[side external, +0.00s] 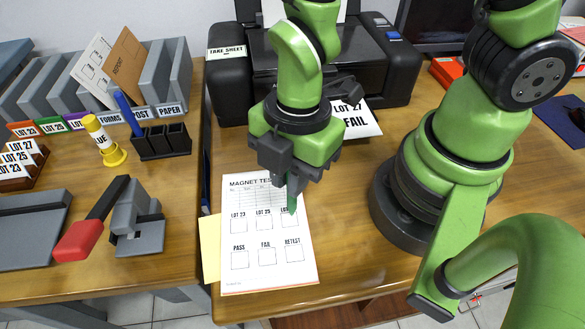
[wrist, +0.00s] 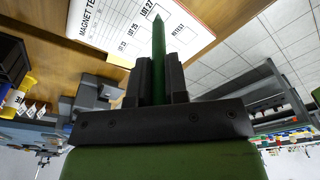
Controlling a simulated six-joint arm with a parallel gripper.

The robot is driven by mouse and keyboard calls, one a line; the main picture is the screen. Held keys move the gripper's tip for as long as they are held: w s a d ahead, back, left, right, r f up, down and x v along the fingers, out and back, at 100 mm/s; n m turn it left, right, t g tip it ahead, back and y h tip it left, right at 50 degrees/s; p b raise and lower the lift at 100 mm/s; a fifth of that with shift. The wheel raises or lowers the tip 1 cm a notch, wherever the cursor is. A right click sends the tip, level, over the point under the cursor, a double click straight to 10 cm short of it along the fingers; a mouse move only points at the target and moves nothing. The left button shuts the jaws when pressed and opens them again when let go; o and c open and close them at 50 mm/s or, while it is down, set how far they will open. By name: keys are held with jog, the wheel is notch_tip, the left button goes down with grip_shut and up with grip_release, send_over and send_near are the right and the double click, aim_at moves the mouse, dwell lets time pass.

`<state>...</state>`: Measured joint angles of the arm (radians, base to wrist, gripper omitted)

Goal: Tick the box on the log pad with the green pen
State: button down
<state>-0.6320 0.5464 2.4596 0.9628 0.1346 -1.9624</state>
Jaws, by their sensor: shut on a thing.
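The log pad (side external: 270,272), a white sheet headed "MAGNET TES…", lies on the wooden desk with a row of lot boxes above boxes marked PASS, FAIL and RETEST. My gripper (side external: 287,180) is above its upper right part, shut on the green pen (side external: 292,203). The pen points down, its lower end over the right-hand lot box, whose label is partly covered. I cannot tell whether the tip touches the paper. In the wrist view the pen (wrist: 158,52) sticks out between the jaws (wrist: 158,80) in front of the log pad (wrist: 110,22).
A black printer (side external: 370,75) stands behind, with a "LOT 27 FAIL" sheet (side external: 355,122) in front. A yellow note (side external: 210,245) lies under the pad's left edge. Left are a glue bottle (side external: 105,142), black pen holder (side external: 163,142) and red-handled device (side external: 80,238).

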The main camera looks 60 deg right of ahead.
jog(key=shift+w+a+f, duration=0.1)
jog(key=shift+a, duration=0.55)
dwell(0.8)
jog(key=shift+w, duration=0.1)
dwell(0.5)
jog(key=w+d+r+m+t+h, duration=0.1)
jog(key=w+d+r+m, duration=0.35)
jog(key=d+m, duration=0.4)
jog(key=w+d+r+m, duration=0.4)
jog(key=w+d+m, duration=0.25)
jog(key=m, duration=0.25)
jog(key=s+a+f+g+h, duration=0.15)
jog(key=s+a, duration=0.25)
jog(key=a, duration=0.5)
jog(key=s+a+f+g+h, duration=0.1)
jog(key=s+a+f, duration=0.1)
jog(key=s+a, duration=0.45)
jog(key=shift+n+t, duration=0.25)
jog(key=shift+n, duration=0.1)
jog(key=shift+w+a+f, duration=0.25)
jog(key=shift+f, duration=0.55)
jog(key=shift+w+a+f, duration=0.3)
jog(key=shift+f, duration=0.55)
jog(key=shift+w+a+f, duration=0.25)
jog(key=shift+f, duration=0.55)
jog(key=shift+f, duration=0.4)
